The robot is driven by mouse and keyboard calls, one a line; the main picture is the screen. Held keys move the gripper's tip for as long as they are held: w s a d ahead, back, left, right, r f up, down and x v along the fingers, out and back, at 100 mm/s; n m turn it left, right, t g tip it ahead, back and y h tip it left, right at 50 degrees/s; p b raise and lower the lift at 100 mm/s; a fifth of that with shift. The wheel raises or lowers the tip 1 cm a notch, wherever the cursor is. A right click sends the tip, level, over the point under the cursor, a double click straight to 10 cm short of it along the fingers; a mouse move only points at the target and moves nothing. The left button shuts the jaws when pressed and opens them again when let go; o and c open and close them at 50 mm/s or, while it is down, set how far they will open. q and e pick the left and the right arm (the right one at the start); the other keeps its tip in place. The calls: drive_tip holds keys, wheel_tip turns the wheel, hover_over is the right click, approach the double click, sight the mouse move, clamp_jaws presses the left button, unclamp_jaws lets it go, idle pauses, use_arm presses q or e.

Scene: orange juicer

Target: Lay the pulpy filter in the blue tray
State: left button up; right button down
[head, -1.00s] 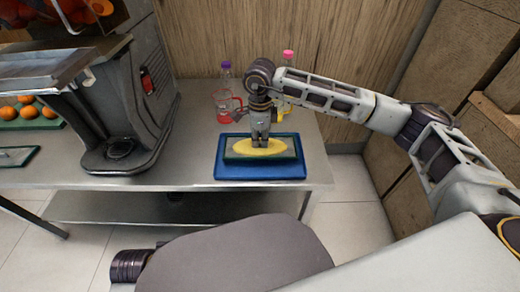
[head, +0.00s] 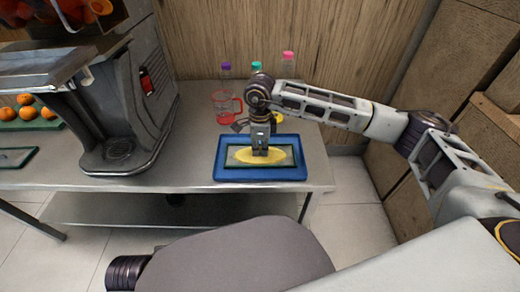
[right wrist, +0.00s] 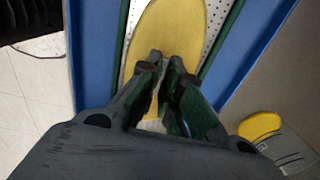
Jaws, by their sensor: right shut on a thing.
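The filter (head: 280,158) is a dark green frame around a white perforated sheet with a yellow oval of pulp on it. It lies flat within the rim of the blue tray (head: 218,174) on the steel table. My right gripper (head: 260,153) points down at the filter's middle and is shut on it. In the right wrist view, the fingers (right wrist: 162,62) close over the filter (right wrist: 165,28), with blue tray walls (right wrist: 88,60) on both sides. The part between the fingers is hidden. My left gripper is out of view.
A grey juicer (head: 125,110) stands left of the tray. Behind the tray are a red measuring jug (head: 226,106) and bottles with purple (head: 226,66), teal (head: 256,66) and pink (head: 288,56) caps. Oranges (head: 27,105) sit far left. Wooden crates stand at the right.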

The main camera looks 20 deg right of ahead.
sight(260, 152)
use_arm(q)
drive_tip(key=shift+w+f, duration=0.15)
use_arm(e)
drive_tip(key=shift+f, duration=0.1)
drive_tip(key=c, duration=1.6)
unclamp_jaws()
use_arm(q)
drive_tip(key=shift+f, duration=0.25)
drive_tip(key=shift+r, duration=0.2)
use_arm(e)
drive_tip(key=shift+r, duration=0.45)
wheel_tip(260, 152, up, 3)
drive_tip(key=shift+r+p, duration=0.1)
drive_tip(key=shift+p, duration=0.45)
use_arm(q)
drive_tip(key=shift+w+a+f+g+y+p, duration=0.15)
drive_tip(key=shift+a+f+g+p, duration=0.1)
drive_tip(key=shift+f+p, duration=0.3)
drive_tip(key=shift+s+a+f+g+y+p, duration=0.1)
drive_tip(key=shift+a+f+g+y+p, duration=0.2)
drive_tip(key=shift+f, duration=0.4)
use_arm(e)
wheel_tip(260, 152, up, 8)
drive_tip(key=shift+r, duration=0.1)
